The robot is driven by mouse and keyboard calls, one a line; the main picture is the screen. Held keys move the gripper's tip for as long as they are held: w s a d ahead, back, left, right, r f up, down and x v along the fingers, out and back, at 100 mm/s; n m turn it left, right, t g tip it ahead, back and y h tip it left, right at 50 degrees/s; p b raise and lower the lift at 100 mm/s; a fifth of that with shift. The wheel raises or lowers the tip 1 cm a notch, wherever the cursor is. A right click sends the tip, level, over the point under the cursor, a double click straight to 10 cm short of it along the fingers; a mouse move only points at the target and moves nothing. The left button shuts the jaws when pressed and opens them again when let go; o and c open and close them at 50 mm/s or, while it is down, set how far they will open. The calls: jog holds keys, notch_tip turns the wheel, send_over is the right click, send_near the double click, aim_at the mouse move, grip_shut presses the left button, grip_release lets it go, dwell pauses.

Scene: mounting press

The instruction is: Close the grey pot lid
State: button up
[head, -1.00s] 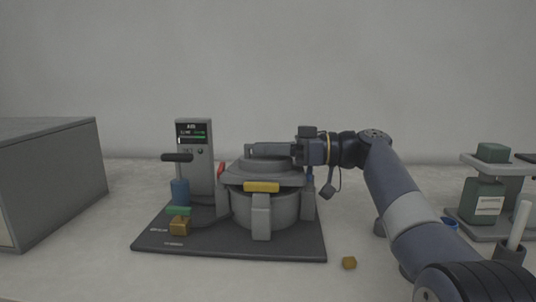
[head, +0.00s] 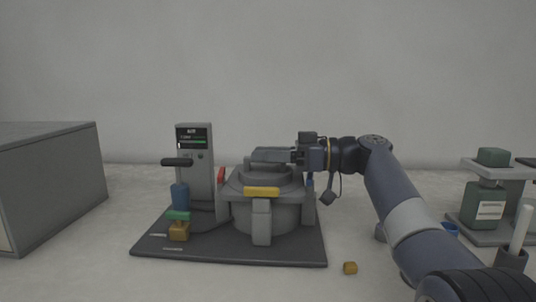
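The grey pot (head: 282,216) stands on a dark base plate, held among grey clamp posts. Its grey lid (head: 238,186) lies over the top of the pot, and it looks level. A yellow-topped clamp (head: 261,192) is at the front and a red-topped clamp (head: 221,175) at the left. My gripper (head: 256,155) reaches in from the right and is level just above the middle of the lid. I cannot tell whether it touches the lid. The finger opening is not clear from this side.
A grey control column (head: 195,160) with a lit screen stands behind left on the base plate (head: 222,252). A blue cylinder (head: 180,197) and a brass block (head: 179,232) are near it. A grey box (head: 50,185) is far left. A small brass cube (head: 350,268) lies front right.

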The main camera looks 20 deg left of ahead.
jog(key=p+v, duration=0.2)
jog(key=v, duration=0.8)
jog(key=shift+d+p, duration=0.3)
jog(key=shift+d, duration=0.05)
jog(key=shift+w, duration=0.1)
jog(key=b+x, duration=0.2)
jog(key=x, duration=0.8)
jog(key=shift+a+f+b, duration=0.1)
jog(key=shift+a+b, duration=0.2)
jog(key=shift+b, duration=0.05)
jog(key=shift+a+r+p, duration=0.2)
jog(key=shift+r+p, duration=0.1)
jog(key=shift+d, duration=0.1)
